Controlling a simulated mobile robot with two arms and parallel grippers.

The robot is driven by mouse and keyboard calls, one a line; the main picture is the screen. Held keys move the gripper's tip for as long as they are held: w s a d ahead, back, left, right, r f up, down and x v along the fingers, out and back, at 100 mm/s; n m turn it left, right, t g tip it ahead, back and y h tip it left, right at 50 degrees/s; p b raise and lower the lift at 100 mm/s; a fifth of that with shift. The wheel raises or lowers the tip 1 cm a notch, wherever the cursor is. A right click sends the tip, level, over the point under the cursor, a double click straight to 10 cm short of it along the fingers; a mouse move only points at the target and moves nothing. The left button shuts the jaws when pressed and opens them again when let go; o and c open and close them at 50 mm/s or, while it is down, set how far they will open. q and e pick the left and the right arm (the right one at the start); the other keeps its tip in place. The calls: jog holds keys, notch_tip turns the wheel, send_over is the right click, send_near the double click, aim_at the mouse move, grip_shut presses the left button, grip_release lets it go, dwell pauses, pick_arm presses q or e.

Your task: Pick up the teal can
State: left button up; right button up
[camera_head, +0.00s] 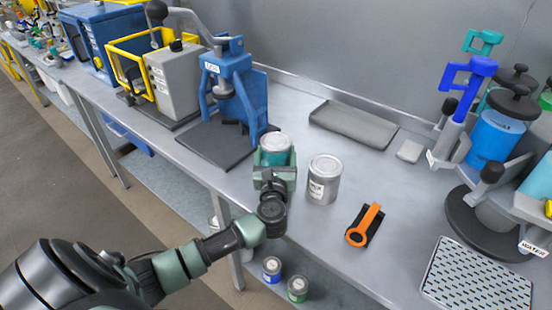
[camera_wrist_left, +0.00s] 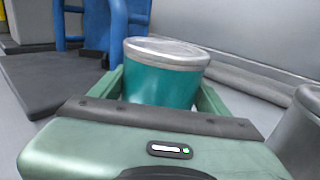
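The teal can (camera_head: 275,155) has a pale metal lid and stands near the front of the metal bench, left of a grey can. My left gripper (camera_head: 274,172) reaches it from the front, with one green finger on each side and no clear gap. In the left wrist view, the teal can (camera_wrist_left: 162,82) sits between the two fingers (camera_wrist_left: 160,100), which look closed against its sides. Its lower part is hidden behind the gripper, so I cannot tell whether its base touches the bench. My right gripper is not in view.
A grey labelled can (camera_head: 323,180) stands close to the right of the gripper. An orange-and-black tool (camera_head: 364,226) lies farther right. A blue press (camera_head: 232,88) on a dark base is left. A perforated tray (camera_head: 476,280) is front right.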

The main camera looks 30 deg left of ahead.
pick_arm(q)
jog(key=c, duration=0.9)
jog(key=shift+r, duration=0.2)
